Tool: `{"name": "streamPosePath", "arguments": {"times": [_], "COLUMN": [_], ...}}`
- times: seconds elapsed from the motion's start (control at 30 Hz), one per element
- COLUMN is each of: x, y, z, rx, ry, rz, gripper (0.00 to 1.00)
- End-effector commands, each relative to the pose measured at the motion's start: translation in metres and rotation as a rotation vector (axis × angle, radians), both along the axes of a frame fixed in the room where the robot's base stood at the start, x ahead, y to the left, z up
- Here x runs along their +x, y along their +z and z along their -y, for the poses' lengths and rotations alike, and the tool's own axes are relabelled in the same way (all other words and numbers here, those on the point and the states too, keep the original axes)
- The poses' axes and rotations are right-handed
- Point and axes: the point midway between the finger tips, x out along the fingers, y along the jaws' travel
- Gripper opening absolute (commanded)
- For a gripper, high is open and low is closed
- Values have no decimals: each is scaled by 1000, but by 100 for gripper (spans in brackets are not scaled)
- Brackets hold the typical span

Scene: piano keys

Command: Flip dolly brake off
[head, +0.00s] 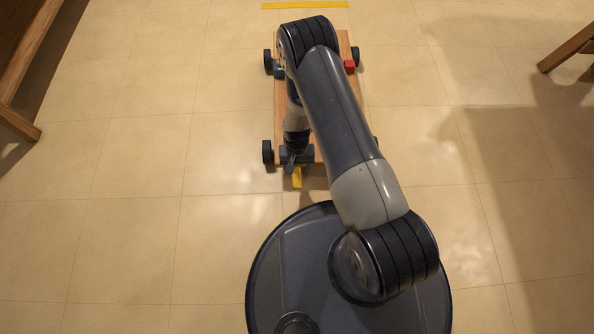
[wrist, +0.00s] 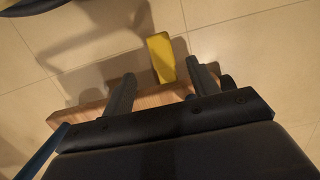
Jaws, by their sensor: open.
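The dolly (head: 352,92) is a wooden board on black wheels, lying on the floor and partly hidden under my arm. A yellow lever (head: 297,178), which looks like the brake, sticks out from its near edge. The lever also shows in the wrist view (wrist: 161,55), with the dolly's wooden edge (wrist: 92,114) beside it. My gripper (wrist: 161,68) is open, its two dark fingers apart. The lever's lower end appears in the gap between the fingertips; I cannot tell whether they touch it. In the head view my gripper (head: 293,164) is over the dolly's near edge, largely hidden.
A red block (head: 349,66) and a blue block (head: 279,71) are at the dolly's far end. A yellow strip (head: 304,5) lies on the floor beyond. Wooden furniture stands at the left (head: 18,65) and right (head: 568,47). The tiled floor on both sides is clear.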

Motion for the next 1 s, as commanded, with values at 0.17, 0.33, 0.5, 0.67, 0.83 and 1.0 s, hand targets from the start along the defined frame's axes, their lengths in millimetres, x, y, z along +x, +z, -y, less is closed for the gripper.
{"name": "streamPosePath", "arguments": {"times": [0.17, 0.33, 0.5, 0.67, 0.83, 1.0], "x": [0, 0, -1, -4, -9, -11], "y": [5, 4, -3, -27, -61, -72], "z": [0, 0, 0, 0, -1, 0], "rx": [0, 0, -1, -1, -1, -8], "ry": [0, 0, 0, 1, 1, 2], "rz": [-2, -1, -2, -3, -3, 35], "gripper": [56, 56, 56, 56, 56, 56]}}
